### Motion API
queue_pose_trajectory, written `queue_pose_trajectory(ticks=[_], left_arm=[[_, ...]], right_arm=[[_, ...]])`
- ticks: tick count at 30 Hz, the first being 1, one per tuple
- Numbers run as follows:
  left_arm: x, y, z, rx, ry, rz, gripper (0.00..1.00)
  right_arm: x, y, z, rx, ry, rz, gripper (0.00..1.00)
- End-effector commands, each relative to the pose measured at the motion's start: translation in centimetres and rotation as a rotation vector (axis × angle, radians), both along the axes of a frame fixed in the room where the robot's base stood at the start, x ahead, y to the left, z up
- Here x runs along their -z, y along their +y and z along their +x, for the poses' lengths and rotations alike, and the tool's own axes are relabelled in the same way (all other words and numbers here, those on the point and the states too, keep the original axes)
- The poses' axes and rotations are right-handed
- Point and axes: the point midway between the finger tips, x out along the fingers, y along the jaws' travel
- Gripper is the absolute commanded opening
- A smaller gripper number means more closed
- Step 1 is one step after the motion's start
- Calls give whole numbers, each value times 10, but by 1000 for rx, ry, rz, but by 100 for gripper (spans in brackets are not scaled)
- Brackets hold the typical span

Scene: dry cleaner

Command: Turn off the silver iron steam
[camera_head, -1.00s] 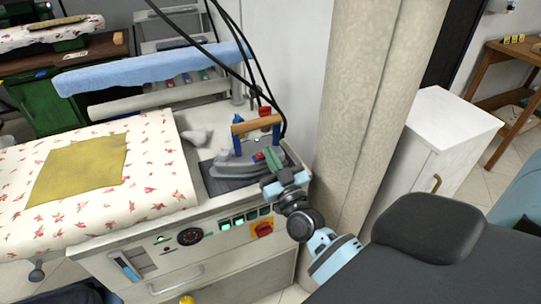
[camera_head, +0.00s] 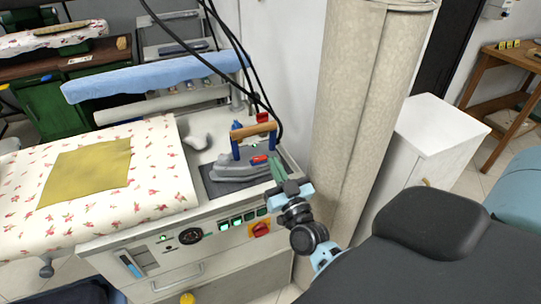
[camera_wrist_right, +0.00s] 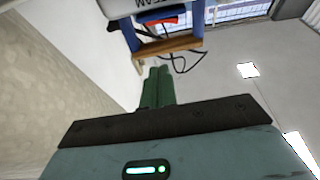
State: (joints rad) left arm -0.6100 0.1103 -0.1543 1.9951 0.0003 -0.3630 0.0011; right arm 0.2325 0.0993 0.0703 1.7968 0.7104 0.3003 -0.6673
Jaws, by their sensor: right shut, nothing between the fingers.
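The silver iron (camera_head: 232,160) rests on a dark pad on the ironing station, with a wooden handle (camera_head: 253,131) on blue uprights. A small red switch (camera_head: 259,159) shows on its right side. My right gripper (camera_head: 276,166) is shut and empty, with its green fingertips just right of the switch; I cannot tell if they touch the iron. In the right wrist view the shut fingertips (camera_wrist_right: 158,72) point toward the iron's wooden handle (camera_wrist_right: 168,46), with a red part (camera_wrist_right: 160,20) beyond it and upside-down lettering on the grey body. My left gripper is not in view.
A floral ironing board (camera_head: 160,190) with a yellow cloth (camera_head: 88,172) lies left of the iron. Black cables (camera_head: 232,52) hang over the iron. A thick pale column (camera_head: 370,100) stands close right of my right arm. The station's control panel (camera_head: 215,228) faces me.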

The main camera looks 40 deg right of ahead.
Motion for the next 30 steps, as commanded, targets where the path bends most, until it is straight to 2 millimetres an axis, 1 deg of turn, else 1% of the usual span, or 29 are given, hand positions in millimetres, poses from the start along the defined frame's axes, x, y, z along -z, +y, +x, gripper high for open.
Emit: queue_pose_trajectory(ticks=[1,3,6,10,17,24,30], left_arm=[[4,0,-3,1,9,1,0],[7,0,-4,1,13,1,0],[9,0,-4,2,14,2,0],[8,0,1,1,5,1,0],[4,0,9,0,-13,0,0],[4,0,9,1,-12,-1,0],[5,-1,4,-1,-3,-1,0]], right_arm=[[7,3,-10,0,4,1,0],[10,6,-21,0,3,1,0],[13,9,-33,1,2,1,0],[16,12,-42,0,0,0,0],[15,13,-45,1,-3,1,0],[15,13,-45,1,-3,1,0],[15,13,-45,0,-2,0,0]])
